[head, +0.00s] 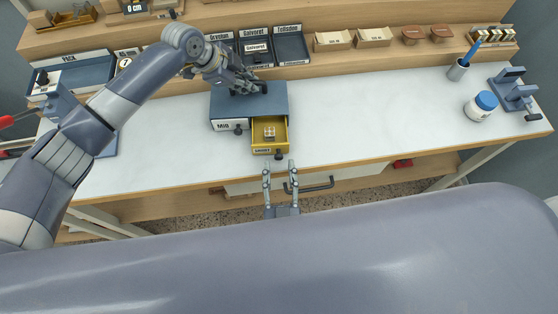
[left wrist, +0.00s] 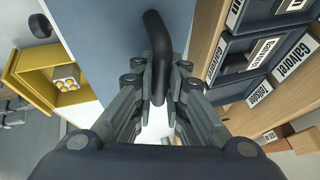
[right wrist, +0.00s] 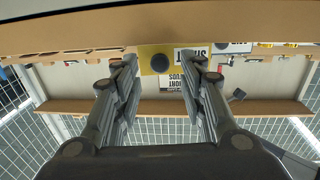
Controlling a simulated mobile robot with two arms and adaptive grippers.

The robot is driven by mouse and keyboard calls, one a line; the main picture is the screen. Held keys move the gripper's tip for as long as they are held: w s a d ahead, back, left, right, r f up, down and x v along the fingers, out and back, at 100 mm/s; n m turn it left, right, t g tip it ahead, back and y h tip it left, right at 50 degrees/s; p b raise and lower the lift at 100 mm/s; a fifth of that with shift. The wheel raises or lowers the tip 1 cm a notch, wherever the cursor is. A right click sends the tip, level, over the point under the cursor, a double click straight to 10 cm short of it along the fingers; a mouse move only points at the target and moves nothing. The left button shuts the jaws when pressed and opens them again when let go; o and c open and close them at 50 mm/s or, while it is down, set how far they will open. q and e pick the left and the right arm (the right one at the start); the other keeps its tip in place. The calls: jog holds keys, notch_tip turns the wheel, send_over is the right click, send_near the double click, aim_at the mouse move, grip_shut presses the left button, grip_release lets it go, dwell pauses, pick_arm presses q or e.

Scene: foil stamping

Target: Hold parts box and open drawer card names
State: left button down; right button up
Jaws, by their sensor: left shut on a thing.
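The blue-grey parts box (head: 268,101) stands on the worktop. Its white-fronted drawer marked MID (head: 226,125) is shut. Its yellow drawer (head: 256,141), with a label that seems to read SHORT, is pulled out and holds a small block of several light round-ended parts (head: 269,132). My left gripper (head: 250,88) is shut on the black handle (left wrist: 158,50) on the box top. My right gripper (head: 279,166) is open and empty, in front of the yellow drawer at the table's front edge. In the right wrist view, the yellow drawer's dark knob (right wrist: 160,63) shows between the fingertips, apart from them.
Labelled dark bins (head: 291,47) and small wooden trays (head: 333,41) line the back shelf. A pen cup (head: 458,71), a blue-lidded jar (head: 481,107) and a blue-grey device (head: 513,92) stand at right. The worktop (head: 375,110) between box and jar is clear.

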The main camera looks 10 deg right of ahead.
pick_arm(q)
jog(key=shift+f, duration=0.1)
pick_arm(e)
jog(key=s, duration=0.4)
jog(key=shift+a, duration=0.25)
pick_arm(q)
jog(key=c, duration=1.5)
grip_release()
jog(key=shift+c, duration=0.2)
